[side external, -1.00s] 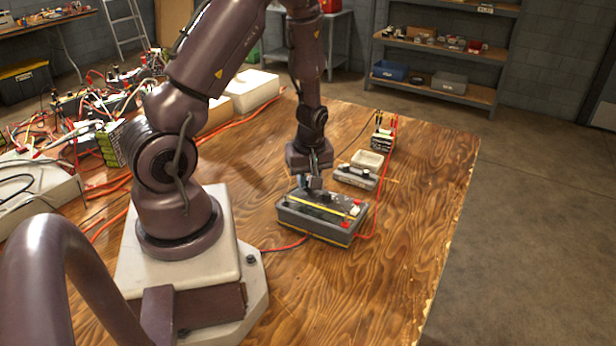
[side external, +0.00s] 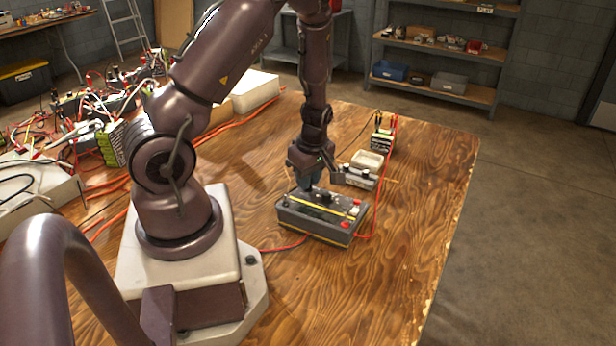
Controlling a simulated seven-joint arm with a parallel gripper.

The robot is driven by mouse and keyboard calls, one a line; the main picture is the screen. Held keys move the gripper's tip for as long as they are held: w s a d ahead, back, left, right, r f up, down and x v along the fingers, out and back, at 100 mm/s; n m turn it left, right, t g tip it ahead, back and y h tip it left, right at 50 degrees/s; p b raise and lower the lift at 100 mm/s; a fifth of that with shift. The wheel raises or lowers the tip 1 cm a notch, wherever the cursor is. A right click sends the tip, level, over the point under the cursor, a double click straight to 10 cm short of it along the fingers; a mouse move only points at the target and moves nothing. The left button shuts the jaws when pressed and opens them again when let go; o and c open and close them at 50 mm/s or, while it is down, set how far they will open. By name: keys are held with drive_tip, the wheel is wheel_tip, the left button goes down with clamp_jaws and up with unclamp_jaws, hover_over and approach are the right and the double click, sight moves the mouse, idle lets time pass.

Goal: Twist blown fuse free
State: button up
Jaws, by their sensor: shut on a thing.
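A dark grey box (side external: 318,228) with a yellow stripe and red parts at its right end lies on the wooden table. My gripper (side external: 308,187) points down at the left back part of the box's top. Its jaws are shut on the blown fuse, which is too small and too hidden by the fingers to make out. I cannot tell whether the fuse is still seated in the box.
Behind the box are a small block with dark knobs (side external: 358,178), a pale tray (side external: 367,160) and a terminal block (side external: 382,140) with wires. A red cable (side external: 376,212) runs along the box's right side. The table's right front is clear.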

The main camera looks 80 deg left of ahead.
drive_tip(key=shift+n, duration=1.1)
drive_tip(key=shift+n+g, duration=0.3)
drive_tip(key=shift+n, duration=0.7)
drive_tip(key=o, duration=0.8)
drive_tip(key=shift+r, duration=3.05)
